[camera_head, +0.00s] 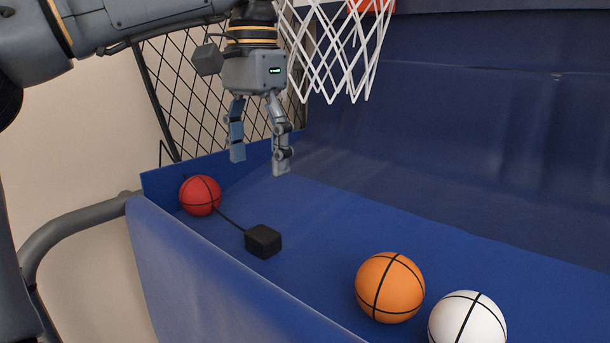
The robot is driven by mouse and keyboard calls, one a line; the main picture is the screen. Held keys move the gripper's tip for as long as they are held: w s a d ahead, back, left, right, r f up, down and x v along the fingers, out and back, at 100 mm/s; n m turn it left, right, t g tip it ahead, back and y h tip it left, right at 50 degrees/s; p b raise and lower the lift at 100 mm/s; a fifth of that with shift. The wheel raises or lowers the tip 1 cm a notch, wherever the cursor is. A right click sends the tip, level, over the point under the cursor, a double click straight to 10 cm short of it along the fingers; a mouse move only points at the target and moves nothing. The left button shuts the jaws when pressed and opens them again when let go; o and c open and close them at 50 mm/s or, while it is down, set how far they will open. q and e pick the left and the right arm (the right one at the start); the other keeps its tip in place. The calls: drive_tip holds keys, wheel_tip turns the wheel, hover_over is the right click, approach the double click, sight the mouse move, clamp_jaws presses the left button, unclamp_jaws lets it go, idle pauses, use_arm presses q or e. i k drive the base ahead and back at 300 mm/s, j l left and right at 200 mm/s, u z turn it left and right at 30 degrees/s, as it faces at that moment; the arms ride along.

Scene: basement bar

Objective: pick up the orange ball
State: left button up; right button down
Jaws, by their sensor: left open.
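The orange ball (390,287) with black seams rests on the blue ramp at the lower right, just left of a white ball (467,319). My left gripper (260,166) points down from the upper left, with its two fingers apart and nothing between them. It is above the ramp, up and to the left of the orange ball and well apart from it. My right gripper does not show.
A red ball (200,195) lies in the ramp's far left corner, near a black box (263,241). A blue side wall (215,275) borders the ramp on the left. A white hoop net (335,50) hangs just right of my left gripper, before a blue backing.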

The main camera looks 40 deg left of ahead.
sight(390, 288)
drive_tip(key=k+l, duration=1.15)
drive_tip(key=l, duration=0.3)
